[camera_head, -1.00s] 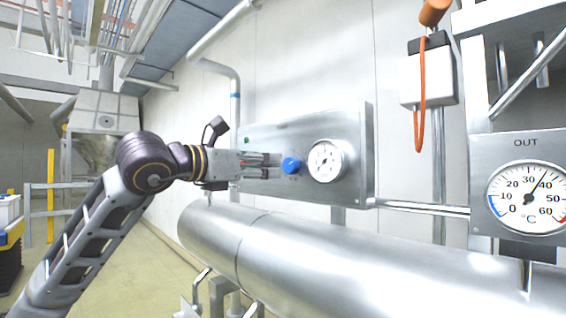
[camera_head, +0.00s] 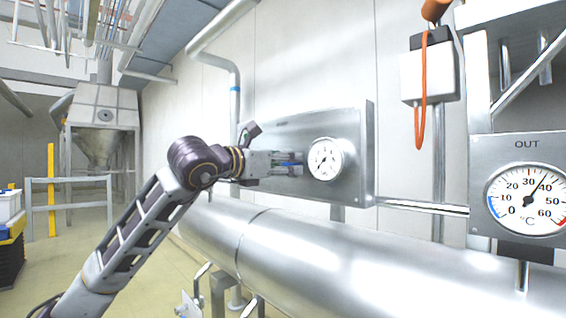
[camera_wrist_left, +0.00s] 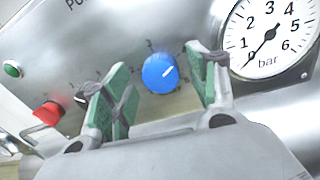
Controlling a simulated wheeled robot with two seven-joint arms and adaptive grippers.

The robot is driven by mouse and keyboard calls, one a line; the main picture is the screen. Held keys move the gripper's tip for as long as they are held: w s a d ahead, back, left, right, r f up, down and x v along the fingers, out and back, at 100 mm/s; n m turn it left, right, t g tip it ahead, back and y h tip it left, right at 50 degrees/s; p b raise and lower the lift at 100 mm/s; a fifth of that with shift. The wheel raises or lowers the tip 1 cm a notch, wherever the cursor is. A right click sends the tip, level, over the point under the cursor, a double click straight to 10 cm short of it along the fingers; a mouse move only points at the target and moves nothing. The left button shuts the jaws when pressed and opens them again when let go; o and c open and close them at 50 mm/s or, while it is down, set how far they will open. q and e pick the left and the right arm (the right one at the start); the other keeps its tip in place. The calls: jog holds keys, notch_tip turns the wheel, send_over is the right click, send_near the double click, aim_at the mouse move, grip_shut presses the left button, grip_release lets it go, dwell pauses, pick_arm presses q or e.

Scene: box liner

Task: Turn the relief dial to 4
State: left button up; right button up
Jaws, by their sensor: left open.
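The relief dial is a round blue knob (camera_wrist_left: 160,73) with a white pointer line, on a grey metal panel (camera_head: 350,120). My left gripper (camera_head: 292,163) is at the panel, left of the gauge. In the wrist view its green-padded fingers (camera_wrist_left: 160,90) are open, one on each side of the knob, with gaps to it. In the head view the gripper mostly hides the knob. My right gripper is not in view.
A bar gauge (camera_head: 326,159) sits just right of the knob, also in the wrist view (camera_wrist_left: 270,35). A red knob (camera_wrist_left: 48,113) and green button (camera_wrist_left: 12,69) are to the left. A large metal pipe (camera_head: 330,255) runs below the panel.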

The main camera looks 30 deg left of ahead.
pick_arm(q)
jog(key=c, duration=1)
jog(key=shift+m, duration=0.5)
jog(key=o, duration=1)
jog(key=v, duration=1.1)
jog(key=shift+s, duration=0.35)
